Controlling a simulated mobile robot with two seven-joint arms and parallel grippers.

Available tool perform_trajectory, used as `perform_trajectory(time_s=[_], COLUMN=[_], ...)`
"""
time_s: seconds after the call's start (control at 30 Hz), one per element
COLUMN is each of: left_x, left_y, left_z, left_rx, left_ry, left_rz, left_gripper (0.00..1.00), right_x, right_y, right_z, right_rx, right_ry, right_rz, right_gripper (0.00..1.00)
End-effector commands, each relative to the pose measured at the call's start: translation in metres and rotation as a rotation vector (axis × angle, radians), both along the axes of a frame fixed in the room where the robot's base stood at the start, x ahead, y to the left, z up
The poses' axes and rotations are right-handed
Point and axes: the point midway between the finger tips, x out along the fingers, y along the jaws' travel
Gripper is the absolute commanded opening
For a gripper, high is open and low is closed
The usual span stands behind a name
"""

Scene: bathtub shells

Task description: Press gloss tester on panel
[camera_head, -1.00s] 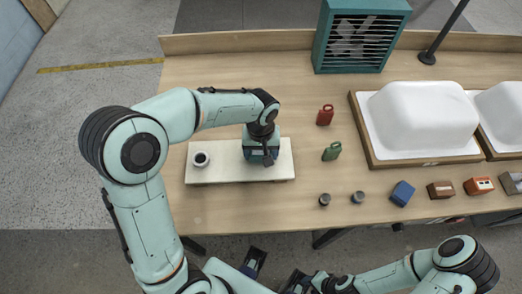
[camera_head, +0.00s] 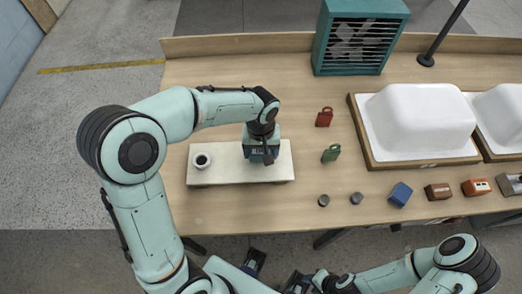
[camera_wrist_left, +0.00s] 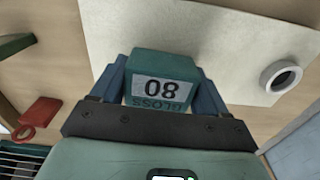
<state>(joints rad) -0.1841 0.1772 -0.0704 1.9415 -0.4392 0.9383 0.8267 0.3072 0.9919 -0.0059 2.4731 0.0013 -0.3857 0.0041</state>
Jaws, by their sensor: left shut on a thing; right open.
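The gloss tester (camera_wrist_left: 165,66) is a small teal block with a white label reading "80 GLOSS", upside down in the left wrist view. My left gripper (camera_head: 261,152) is shut on it, with one blue finger on each side. In the head view the gripper hides most of the tester. The panel (camera_head: 228,170) is a flat cream board at the left of the table, also in the left wrist view (camera_wrist_left: 225,45). The tester is over the panel's right part; I cannot tell whether it touches. My right gripper (camera_head: 298,282) is open and empty at the bottom edge, away from the table.
A white ring with a dark centre (camera_head: 202,161) sits on the panel's left end. Red (camera_head: 324,117) and green (camera_head: 331,153) tags lie right of the panel. A teal fan box (camera_head: 358,38) stands behind.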

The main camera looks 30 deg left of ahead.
Motion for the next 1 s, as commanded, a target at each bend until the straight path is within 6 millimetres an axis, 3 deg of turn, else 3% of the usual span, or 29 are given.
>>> perform_trajectory(time_s=[0.6, 1.0], left_x=[0.001, 0.001], left_y=[0.000, 0.000], left_z=[0.052, 0.052], left_rx=[-0.001, 0.000], left_ry=[-0.004, -0.002], left_rz=[-0.001, 0.001], left_gripper=[0.50, 0.50], right_x=[0.019, 0.017], right_y=[0.000, 0.000], right_z=[0.037, 0.035], right_rx=[0.000, 0.000], right_ry=[-0.021, -0.020], right_rz=[0.000, 0.000], right_gripper=[0.43, 0.43])
